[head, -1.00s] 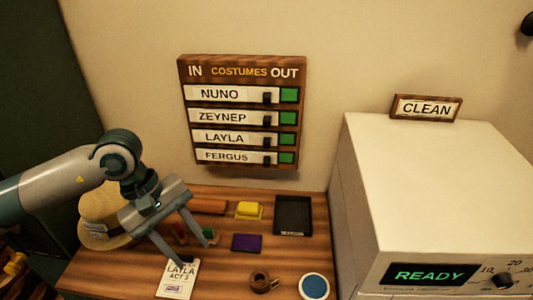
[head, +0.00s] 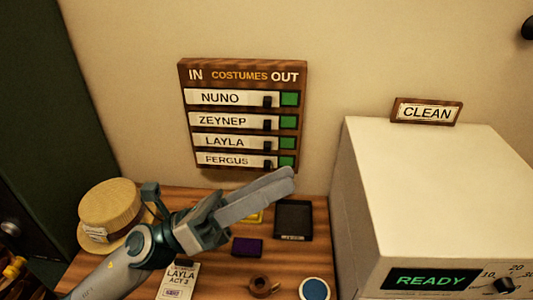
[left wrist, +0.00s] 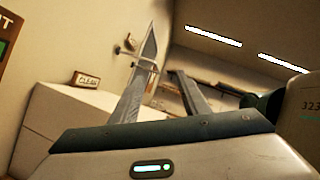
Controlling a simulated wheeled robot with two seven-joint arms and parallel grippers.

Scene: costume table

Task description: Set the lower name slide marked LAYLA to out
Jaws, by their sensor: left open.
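The brown IN/OUT costumes board (head: 240,75) hangs on the wall with several white name slides. The LAYLA slide (head: 225,142) is third from the top, above FERGUS. It lies toward the IN side, its black knob (head: 267,145) near its right end, with a green patch (head: 287,143) showing on the OUT side. My left gripper (head: 288,179) is in front of and below the board, fingers pointing right and up, apart from the slide. The left wrist view shows its two fingers (left wrist: 168,52) spread and empty. My right gripper is not in view.
A white machine (head: 430,190) reading READY, with a CLEAN sign (head: 427,112), stands at right. The wooden table (head: 325,225) holds a straw hat (head: 108,208), a LAYLA ACT card (head: 180,283), a purple block (head: 247,247), a black tray (head: 293,218) and a blue disc (head: 315,288).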

